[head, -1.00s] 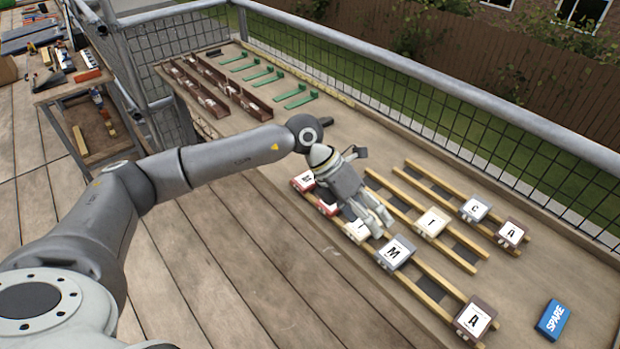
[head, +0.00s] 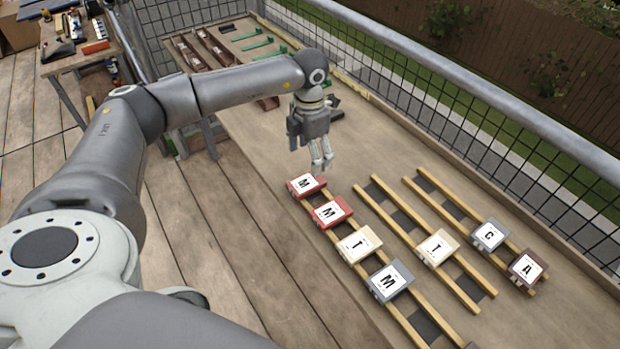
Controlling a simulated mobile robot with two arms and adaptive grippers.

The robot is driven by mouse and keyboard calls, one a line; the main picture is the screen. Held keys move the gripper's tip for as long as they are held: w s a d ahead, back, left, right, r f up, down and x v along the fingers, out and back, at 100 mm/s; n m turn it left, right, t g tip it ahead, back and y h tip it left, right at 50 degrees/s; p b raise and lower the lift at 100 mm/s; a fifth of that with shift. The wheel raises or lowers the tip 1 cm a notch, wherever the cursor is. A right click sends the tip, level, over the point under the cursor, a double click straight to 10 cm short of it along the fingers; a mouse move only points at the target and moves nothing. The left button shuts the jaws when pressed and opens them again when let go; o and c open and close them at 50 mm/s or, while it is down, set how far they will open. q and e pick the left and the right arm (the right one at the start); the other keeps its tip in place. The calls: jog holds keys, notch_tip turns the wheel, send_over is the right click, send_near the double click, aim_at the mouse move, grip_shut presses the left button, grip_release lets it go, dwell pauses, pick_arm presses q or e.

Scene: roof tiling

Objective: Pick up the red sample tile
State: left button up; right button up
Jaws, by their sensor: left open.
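Two red sample tiles with white faces marked M sit on the nearest wooden rail row. One red tile (head: 305,185) is at the row's far end, and the other red tile (head: 331,212) is just in front of it. My left gripper (head: 322,165) points down with its fingers a little apart, empty, just beyond and above the far red tile. It appears clear of both tiles. My right gripper is not in view.
A cream tile (head: 359,244) and a grey tile (head: 391,280) follow on the same row. Other rows hold a cream tile (head: 438,246), a grey tile (head: 490,234) and a brown tile (head: 527,268). A mesh railing runs along the bench's far side.

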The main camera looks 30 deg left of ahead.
aim_at(311, 180)
pick_arm(q)
notch_tip(311, 180, down, 2)
jog(key=shift+s+f, duration=0.1)
jog(key=shift+s, duration=0.05)
jog(key=shift+d+f+p, duration=0.1)
jog(key=shift+f+p, duration=0.3)
jog(key=shift+f, duration=0.3)
jog(key=f, duration=0.1)
jog(key=f+p, duration=0.1)
jog(key=f, duration=0.1)
jog(key=shift+d+f, duration=0.2)
jog(key=shift+f, duration=0.55)
jog(key=shift+r, duration=0.1)
jog(key=c, duration=1.2)
